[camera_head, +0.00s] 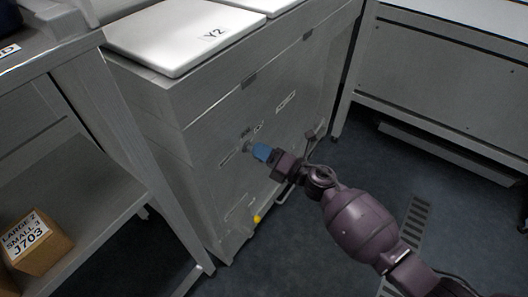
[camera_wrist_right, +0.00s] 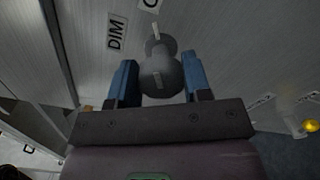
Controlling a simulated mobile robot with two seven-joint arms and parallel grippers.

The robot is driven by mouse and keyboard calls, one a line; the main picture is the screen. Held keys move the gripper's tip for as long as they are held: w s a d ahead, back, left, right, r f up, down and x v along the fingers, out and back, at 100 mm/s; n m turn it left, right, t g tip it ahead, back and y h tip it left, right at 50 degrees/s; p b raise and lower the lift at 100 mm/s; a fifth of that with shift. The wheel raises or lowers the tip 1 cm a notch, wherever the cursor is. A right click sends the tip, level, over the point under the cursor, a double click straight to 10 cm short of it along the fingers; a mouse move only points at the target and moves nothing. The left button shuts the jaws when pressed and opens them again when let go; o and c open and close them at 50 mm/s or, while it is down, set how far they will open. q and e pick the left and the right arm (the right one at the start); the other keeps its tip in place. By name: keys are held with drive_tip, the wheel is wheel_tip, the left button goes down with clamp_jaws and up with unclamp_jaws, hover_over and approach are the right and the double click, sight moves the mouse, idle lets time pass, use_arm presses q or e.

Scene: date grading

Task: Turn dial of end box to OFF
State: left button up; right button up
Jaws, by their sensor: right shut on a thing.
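The end box (camera_head: 180,110) is a grey metal cabinet with a white lid marked Y2. Its grey dial (camera_head: 246,146) sticks out of the front face, partly hidden by my right gripper (camera_head: 262,152). In the right wrist view the round dial (camera_wrist_right: 160,78) sits between the blue fingers of my right gripper (camera_wrist_right: 160,82), which is shut on it. A pale mark shows on the dial. A DIM label (camera_wrist_right: 116,34) is up and left of the dial, and another label, cut off at the top edge, begins with a round letter. My left gripper is not in view.
A metal shelf (camera_head: 85,185) at the left holds a cardboard box (camera_head: 36,243) marked LARGE 2, SMALL 3, J703. A yellow knob (camera_head: 257,218) is low on the cabinet. A grey bench (camera_head: 440,75) stands at the right. Dark floor lies between, with a drain grate (camera_head: 413,222).

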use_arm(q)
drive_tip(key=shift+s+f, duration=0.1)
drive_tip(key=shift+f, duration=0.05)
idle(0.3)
use_arm(e)
drive_tip(key=o, duration=0.9)
use_arm(q)
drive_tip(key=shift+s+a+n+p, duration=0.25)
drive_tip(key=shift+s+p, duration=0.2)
drive_tip(key=shift+p, duration=0.3)
use_arm(e)
drive_tip(key=shift+v, duration=5.4)
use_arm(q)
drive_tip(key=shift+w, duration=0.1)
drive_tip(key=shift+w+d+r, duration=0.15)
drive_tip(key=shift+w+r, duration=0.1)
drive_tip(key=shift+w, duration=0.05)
